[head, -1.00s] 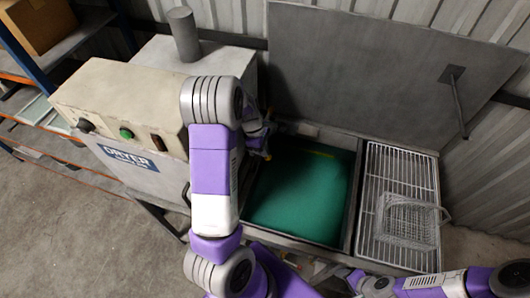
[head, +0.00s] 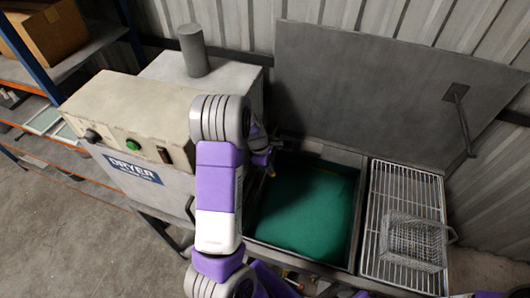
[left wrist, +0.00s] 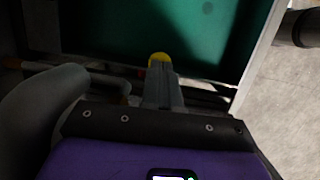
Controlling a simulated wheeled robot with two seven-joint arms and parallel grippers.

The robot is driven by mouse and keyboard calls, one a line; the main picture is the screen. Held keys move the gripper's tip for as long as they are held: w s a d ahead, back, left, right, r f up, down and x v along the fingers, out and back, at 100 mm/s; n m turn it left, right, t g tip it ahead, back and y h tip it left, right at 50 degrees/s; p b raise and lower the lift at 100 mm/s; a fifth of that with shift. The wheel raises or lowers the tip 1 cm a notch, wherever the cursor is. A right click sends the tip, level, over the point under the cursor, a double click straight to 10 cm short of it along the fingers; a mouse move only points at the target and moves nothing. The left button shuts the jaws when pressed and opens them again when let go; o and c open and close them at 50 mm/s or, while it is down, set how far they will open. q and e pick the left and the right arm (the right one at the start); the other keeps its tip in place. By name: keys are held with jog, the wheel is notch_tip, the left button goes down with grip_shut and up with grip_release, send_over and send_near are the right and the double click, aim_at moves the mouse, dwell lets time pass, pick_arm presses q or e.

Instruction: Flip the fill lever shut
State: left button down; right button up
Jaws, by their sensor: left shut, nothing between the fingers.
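My left gripper (head: 268,172) is shut and empty, its yellow tip over the left edge of the tank with the green surface (head: 305,205). In the left wrist view the shut fingers (left wrist: 159,62) point at the dark rim of the green tank (left wrist: 125,35). I cannot clearly make out the fill lever. Small orange and yellow parts show at the tank's front edge in the head view, partly behind my left arm. An orange-tipped grey pipe-like part (left wrist: 100,80) lies left of the fingers in the left wrist view. My right gripper is not in view.
The dryer (head: 140,135) stands left of the tank, close to my left arm. A raised grey lid (head: 370,95) stands behind. A wire basket (head: 412,242) sits on the rack (head: 385,190) at right. Shelves with a cardboard box (head: 55,40) stand at far left.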

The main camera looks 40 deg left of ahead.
pick_arm(q)
jog(key=p+v, duration=0.3)
jog(key=v, duration=0.1)
jog(key=shift+w+d+r+p, duration=0.1)
jog(key=shift+w+d+p, duration=0.1)
jog(key=shift+p, duration=0.2)
jog(key=d+v, duration=0.1)
jog(key=v, duration=1.9)
jog(key=shift+w+p, duration=0.3)
jog(key=shift+p, duration=0.05)
jog(key=b+x, duration=0.1)
jog(key=x, duration=0.6)
jog(key=a+b+x, duration=0.1)
jog(key=x, duration=0.7)
jog(key=s+b+x, duration=0.1)
jog(key=x, duration=0.6)
jog(key=shift+a+f, duration=0.15)
jog(key=shift+f, duration=0.3)
jog(key=shift+w+d+f+b, duration=0.2)
jog(key=shift+f+b, duration=0.4)
